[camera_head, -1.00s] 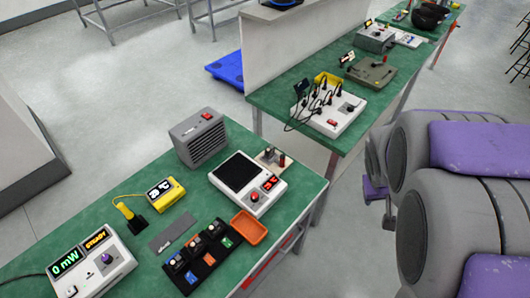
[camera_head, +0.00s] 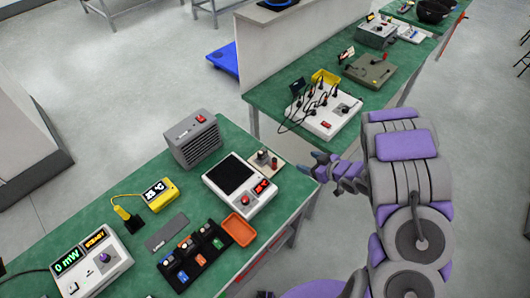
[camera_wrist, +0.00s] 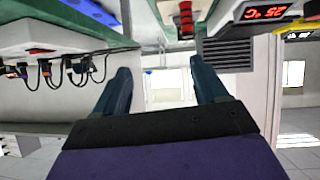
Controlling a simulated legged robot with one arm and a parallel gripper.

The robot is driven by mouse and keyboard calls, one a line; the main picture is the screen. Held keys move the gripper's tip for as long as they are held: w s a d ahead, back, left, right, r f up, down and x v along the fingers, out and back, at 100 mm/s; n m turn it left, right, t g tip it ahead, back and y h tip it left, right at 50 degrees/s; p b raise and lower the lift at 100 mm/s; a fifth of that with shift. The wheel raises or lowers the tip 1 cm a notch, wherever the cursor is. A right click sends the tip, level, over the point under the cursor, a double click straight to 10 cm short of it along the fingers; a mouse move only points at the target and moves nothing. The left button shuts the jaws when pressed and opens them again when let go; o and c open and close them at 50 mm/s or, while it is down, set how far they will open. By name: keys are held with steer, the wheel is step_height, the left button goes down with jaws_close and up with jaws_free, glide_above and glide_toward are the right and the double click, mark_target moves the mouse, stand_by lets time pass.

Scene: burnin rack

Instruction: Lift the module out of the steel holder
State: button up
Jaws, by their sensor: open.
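A small beige plate (camera_head: 266,162) at the back right corner of the near bench carries a greyish block and a red-and-dark upright part (camera_head: 274,163). This may be the steel holder, but it is too small to tell whether a module sits in it. A red upright part (camera_wrist: 186,18) shows upside down at the top of the wrist view. My gripper (camera_head: 317,168) is open and empty, just right of the plate and apart from it, beyond the bench edge. Both dark fingers are spread in the wrist view (camera_wrist: 163,85).
Left of the plate is a white hot plate (camera_head: 224,196) with a red display. A black tray (camera_head: 207,258) with several modules, an orange tray (camera_head: 238,229), a grey fan box (camera_head: 192,138) and a yellow meter (camera_head: 160,195) share the bench. A cabled white box (camera_head: 331,118) stands on the farther bench.

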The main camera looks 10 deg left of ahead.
steer(key=s+a+y, duration=0.1)
steer(key=a+y, duration=0.1)
steer(key=a, duration=0.1)
steer(key=b, duration=0.2)
glide_toward(265, 154)
steer(key=shift+w+a+f, duration=0.2)
steer(key=shift+w+a, duration=0.45)
steer(key=shift+w, duration=0.1)
steer(key=shift+w+a+f, duration=0.15)
steer(key=shift+w+a, duration=0.05)
steer(key=shift+a, duration=0.1)
steer(key=shift+w+a+f, duration=0.15)
steer(key=shift+a, duration=0.55)
steer(key=b+x, duration=0.1)
steer(key=x, duration=0.3)
steer(key=shift+f, duration=0.1)
steer(key=shift+w+a+f, duration=0.1)
steer(key=shift+w, duration=0.1)
steer(key=shift+c, duration=0.3)
